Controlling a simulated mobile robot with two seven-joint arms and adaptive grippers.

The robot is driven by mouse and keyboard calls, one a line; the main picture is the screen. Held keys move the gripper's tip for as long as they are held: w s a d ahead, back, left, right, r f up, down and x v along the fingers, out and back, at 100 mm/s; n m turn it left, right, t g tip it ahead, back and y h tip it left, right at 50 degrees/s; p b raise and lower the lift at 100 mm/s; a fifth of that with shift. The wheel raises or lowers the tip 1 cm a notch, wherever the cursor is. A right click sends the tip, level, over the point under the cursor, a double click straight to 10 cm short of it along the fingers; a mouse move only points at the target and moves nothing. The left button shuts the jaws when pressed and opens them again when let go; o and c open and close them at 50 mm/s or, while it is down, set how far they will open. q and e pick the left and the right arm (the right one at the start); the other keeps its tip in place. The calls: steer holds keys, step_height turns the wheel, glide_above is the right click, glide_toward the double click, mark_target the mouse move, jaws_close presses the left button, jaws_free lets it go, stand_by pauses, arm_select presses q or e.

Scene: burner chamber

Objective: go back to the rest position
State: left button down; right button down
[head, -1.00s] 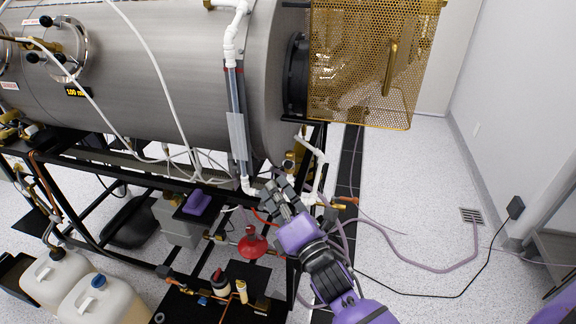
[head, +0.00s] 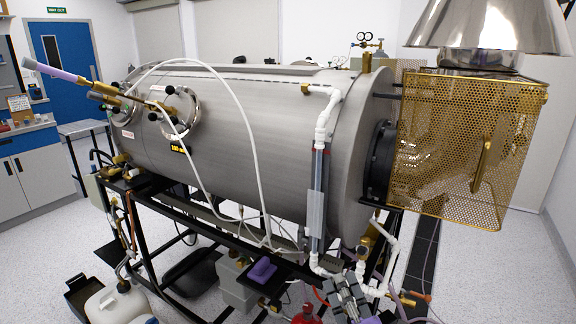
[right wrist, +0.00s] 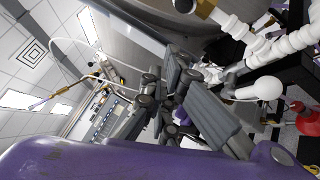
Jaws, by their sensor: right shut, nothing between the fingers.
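My right gripper (head: 348,292) shows at the bottom of the head view, in front of the chamber's lower right end. Its grey fingers are shut with nothing between them. The right wrist view shows the same fingers (right wrist: 190,105) close up, with white pipes and the steel chamber beyond them. The steel burner chamber (head: 250,150) lies horizontally on a black frame (head: 205,225). My left gripper is in neither view.
A perforated brass cage (head: 455,150) stands at the chamber's right end under a metal hood (head: 490,25). White pipes (head: 325,120) run down the chamber's front near my right gripper. Jugs (head: 115,303) stand at lower left. Floor at right (head: 500,270) is clear.

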steer(key=s+d+f+m+g+h, duration=0.1)
steer(key=s+f+m+g, duration=0.2)
steer(key=s+f+m, duration=0.45)
steer(key=s+d+f+m+g+h, duration=0.1)
steer(key=s+d+f+m+g, duration=0.3)
steer(key=f+m, duration=0.65)
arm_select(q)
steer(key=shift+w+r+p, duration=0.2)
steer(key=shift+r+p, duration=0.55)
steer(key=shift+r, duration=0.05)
arm_select(e)
steer(key=s+f+m+g, duration=0.2)
steer(key=s+f, duration=0.4)
steer(key=s, duration=0.5)
steer(key=s+f+m+g, duration=0.2)
steer(key=s+f, duration=0.4)
steer(key=s, duration=0.5)
steer(key=shift+s+f+m+h, duration=0.2)
steer(key=shift+s+m+h, duration=0.2)
steer(key=shift+m, duration=0.1)
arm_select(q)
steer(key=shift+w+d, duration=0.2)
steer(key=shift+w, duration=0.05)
arm_select(e)
steer(key=shift+a, duration=0.1)
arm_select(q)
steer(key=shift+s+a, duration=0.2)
